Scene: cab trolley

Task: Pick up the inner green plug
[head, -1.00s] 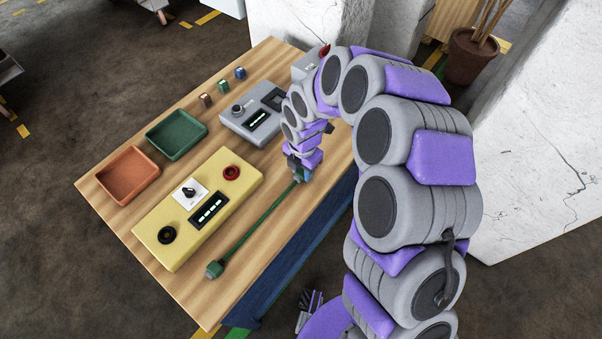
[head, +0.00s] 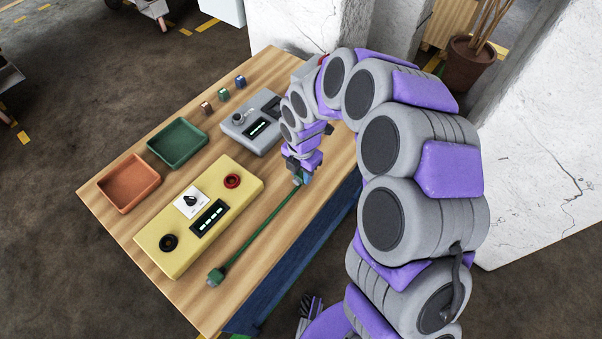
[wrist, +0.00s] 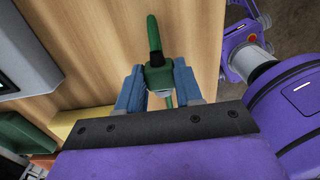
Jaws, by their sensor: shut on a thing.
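A green cable (head: 262,226) lies along the right edge of the wooden table, with a green plug at each end. The near plug (head: 216,276) lies free near the front of the table. The far, inner green plug (wrist: 159,75) sits between the two blue fingers in the wrist view. My gripper (head: 299,180) is shut on this plug, low over the tabletop. In the wrist view my gripper (wrist: 159,86) has a finger on each side of the plug. In the head view the fingers mostly hide the plug.
A yellow panel box (head: 198,216) with knob and buttons stands left of the cable. A grey box (head: 250,126) is behind it. Orange (head: 128,184) and green (head: 177,143) trays and small blocks (head: 223,94) line the left side. White pillars (head: 530,150) stand right.

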